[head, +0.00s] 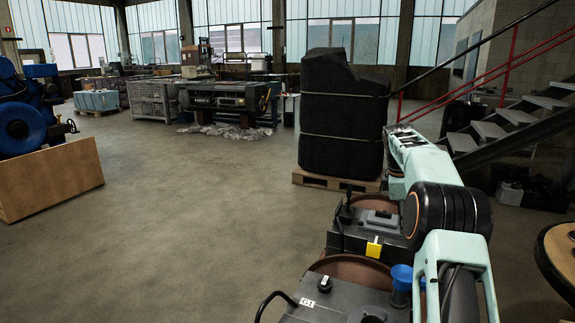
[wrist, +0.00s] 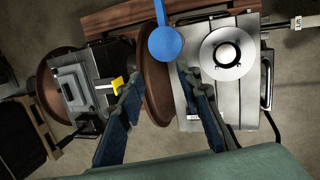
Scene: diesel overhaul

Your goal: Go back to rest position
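My gripper (wrist: 160,77) shows in the wrist view with its two blue-grey fingers spread apart and nothing between them. It points down over a brown round disc (wrist: 157,85) and grey housings; I cannot tell the exact height above them. In the head view my pale green arm with a black joint reaches forward on the right side. The gripper's fingers cannot be made out there.
Grey housings (head: 385,222) sit close beside my arm, with a yellow tag (head: 374,247) and a blue round knob (head: 402,274). A black wrapped load (head: 340,120) stands on a pallet beyond. Stairs (head: 510,120) are at right. The floor at left centre is clear.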

